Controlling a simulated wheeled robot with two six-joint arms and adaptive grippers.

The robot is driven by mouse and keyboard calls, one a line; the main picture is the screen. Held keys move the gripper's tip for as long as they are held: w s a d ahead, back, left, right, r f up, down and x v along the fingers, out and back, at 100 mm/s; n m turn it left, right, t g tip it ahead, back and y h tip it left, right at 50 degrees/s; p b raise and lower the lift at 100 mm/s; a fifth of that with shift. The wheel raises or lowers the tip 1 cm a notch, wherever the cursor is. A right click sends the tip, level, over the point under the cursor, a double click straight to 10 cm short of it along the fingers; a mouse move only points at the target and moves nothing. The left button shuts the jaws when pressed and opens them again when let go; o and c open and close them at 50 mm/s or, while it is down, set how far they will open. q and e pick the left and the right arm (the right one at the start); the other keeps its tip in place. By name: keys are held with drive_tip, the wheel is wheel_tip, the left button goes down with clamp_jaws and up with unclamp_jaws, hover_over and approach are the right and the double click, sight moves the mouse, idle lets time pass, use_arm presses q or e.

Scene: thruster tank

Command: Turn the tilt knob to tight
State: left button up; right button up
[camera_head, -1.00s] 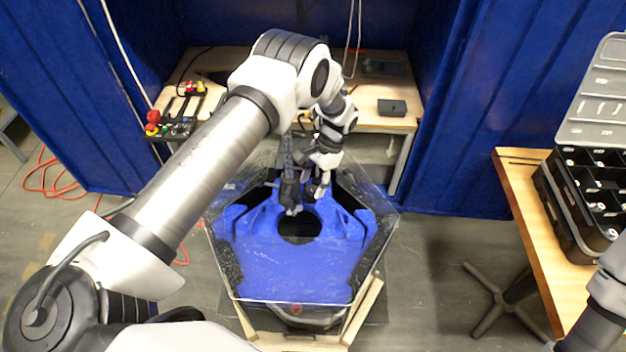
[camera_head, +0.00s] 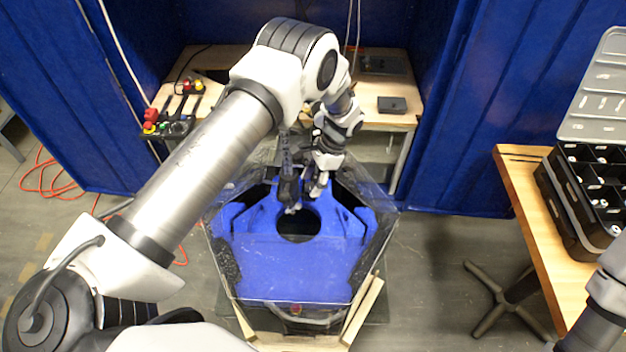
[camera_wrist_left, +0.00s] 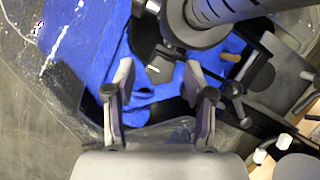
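My left gripper (camera_head: 307,196) is over the far part of the tank, beside a dark upright shaft (camera_head: 287,172). In the left wrist view my left gripper (camera_wrist_left: 156,74) has its two fingers spread apart. A small dark grey angular piece (camera_wrist_left: 160,69) shows between the fingertips; contact is not visible. A black knob with lever-like arms (camera_wrist_left: 234,92) is to the right of the fingers, outside them. I cannot tell which of these two is the tilt knob, or its setting. A dark round thruster-like body (camera_wrist_left: 195,30) lies beyond the fingertips. My right gripper is out of view.
The clear-walled tank with a blue inside (camera_head: 285,270) stands on a wooden frame. A wooden bench (camera_head: 365,95) is behind it, holding a black box (camera_head: 392,105) and red-knobbed gear (camera_head: 152,127). A side table (camera_head: 535,230) with a parts case (camera_head: 575,205) is at right.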

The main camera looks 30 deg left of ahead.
use_arm(q)
drive_tip(key=shift+w+r, duration=0.1)
drive_tip(key=v, duration=1.1)
drive_tip(key=shift+r, duration=0.4)
drive_tip(key=shift+d+r, duration=0.1)
drive_tip(key=shift+d, duration=0.05)
